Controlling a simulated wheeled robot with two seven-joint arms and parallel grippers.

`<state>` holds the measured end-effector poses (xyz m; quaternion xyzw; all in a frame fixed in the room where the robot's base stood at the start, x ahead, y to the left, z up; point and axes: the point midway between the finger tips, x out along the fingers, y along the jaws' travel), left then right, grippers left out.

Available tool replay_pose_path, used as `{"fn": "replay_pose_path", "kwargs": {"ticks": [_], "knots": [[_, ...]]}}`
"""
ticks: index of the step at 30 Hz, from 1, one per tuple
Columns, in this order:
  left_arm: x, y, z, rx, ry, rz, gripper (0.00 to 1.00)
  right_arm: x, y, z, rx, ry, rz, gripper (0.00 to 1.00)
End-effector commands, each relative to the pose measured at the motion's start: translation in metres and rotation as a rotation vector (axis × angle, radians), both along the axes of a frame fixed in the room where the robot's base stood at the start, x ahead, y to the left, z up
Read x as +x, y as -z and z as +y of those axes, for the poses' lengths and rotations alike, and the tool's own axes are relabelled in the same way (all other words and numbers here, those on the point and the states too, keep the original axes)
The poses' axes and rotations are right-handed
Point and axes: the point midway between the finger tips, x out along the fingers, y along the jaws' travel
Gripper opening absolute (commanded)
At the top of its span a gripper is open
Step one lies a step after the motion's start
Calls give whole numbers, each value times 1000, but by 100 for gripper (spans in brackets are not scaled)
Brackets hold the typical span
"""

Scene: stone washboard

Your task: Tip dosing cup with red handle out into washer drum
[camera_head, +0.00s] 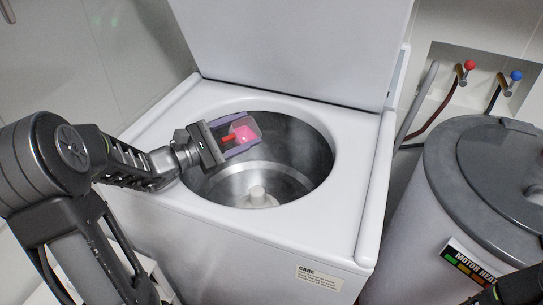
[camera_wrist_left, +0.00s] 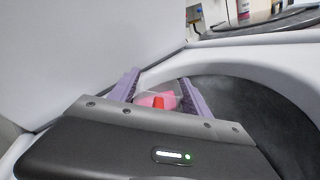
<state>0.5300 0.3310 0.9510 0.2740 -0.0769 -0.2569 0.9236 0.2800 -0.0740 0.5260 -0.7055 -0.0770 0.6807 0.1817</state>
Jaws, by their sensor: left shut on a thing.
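The dosing cup (camera_head: 246,132) is clear with something pink in it, and its red handle (camera_head: 229,139) points toward the gripper. My left gripper (camera_head: 236,137) is shut on the cup between its purple fingers, above the left back part of the washer drum opening. The open washer drum (camera_head: 290,155) is a grey metal tub with a pale hub (camera_head: 257,194) at its bottom. The left wrist view also shows the cup (camera_wrist_left: 150,98) and its red handle (camera_wrist_left: 158,103) between the fingers. I cannot tell how far the cup is tilted. My right gripper does not show.
The washer's lid (camera_head: 295,45) stands raised behind the opening. A white rim (camera_head: 345,215) surrounds the drum. A grey-lidded heater tank (camera_head: 490,180) stands at the right, with hoses and red and blue taps (camera_head: 469,65) on the wall behind.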

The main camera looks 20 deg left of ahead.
Motion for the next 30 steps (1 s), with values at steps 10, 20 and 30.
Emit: {"fn": "replay_pose_path", "kwargs": {"ticks": [10, 20, 30], "knots": [[-3, -2, -5, 40, 0, -25, 15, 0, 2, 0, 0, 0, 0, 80], [-5, -2, -8, 79, 0, -48, 15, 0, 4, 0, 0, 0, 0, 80], [-6, -4, -10, 118, 0, -72, 15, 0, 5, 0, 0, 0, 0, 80]]}}
